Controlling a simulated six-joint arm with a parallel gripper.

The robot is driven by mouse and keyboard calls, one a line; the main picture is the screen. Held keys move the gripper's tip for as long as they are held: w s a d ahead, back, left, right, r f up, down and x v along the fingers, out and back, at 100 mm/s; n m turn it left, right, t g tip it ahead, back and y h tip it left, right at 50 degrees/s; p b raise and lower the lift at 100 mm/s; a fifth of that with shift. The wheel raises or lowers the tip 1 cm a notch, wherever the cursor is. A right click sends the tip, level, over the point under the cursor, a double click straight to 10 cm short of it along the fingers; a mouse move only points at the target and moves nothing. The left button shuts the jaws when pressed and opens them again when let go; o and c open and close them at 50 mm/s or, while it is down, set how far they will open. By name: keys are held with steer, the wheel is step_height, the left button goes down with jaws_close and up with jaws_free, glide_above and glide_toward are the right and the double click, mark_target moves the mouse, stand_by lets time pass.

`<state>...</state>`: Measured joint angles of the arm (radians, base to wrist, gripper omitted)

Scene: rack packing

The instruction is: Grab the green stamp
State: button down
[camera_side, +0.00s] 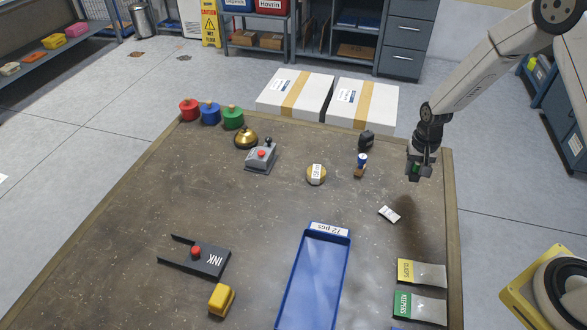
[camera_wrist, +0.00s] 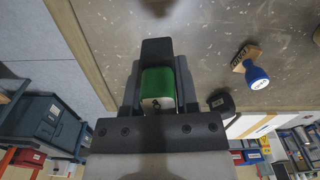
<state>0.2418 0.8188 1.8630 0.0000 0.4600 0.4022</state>
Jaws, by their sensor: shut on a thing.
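My gripper (camera_side: 418,172) is above the right side of the table in the side view. It is shut on the green stamp (camera_wrist: 158,86), which sits between the two fingers in the wrist view. In the side view only a small bit of green shows between the fingers, and the stamp is held clear of the table top. The stamp's lower end is hidden from me.
A blue stamp (camera_side: 361,160) and a black object (camera_side: 366,140) stand left of my gripper. A white tag (camera_side: 389,214) lies below it. A blue tray (camera_side: 347,258) and labelled mats (camera_side: 428,274) are nearer the front.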

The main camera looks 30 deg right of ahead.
steer(key=s+a+r, duration=0.2)
steer(key=s+r, duration=0.3)
steer(key=s, duration=0.5)
steer(key=shift+r, duration=0.3)
steer(key=shift+a, duration=0.15)
